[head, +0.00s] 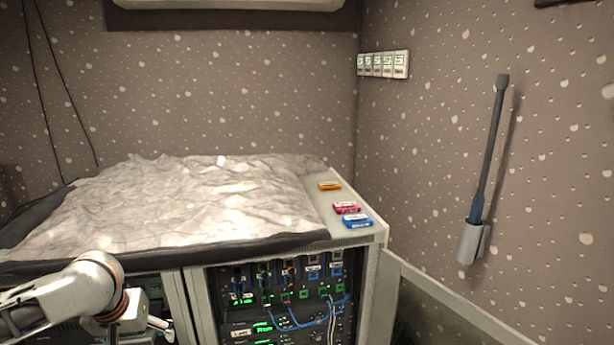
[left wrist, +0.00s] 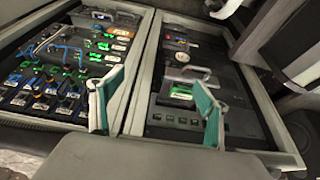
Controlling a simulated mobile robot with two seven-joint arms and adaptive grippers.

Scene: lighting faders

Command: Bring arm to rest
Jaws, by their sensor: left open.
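My left arm comes in at the lower left of the head view, in front of the rack's front face. Its gripper (head: 160,325) shows only in part at the bottom edge. In the left wrist view the two teal-lined fingers of the left gripper (left wrist: 155,100) stand wide apart with nothing between them. Behind them is the equipment rack (left wrist: 136,75). The rack (head: 176,300) also shows in the head view, with lit green displays and blue cables. My right gripper is in neither view.
A crumpled pale cover (head: 190,200) lies over the rack top. A dark rod (head: 490,150) hangs in a wall holder (head: 472,243) at right.

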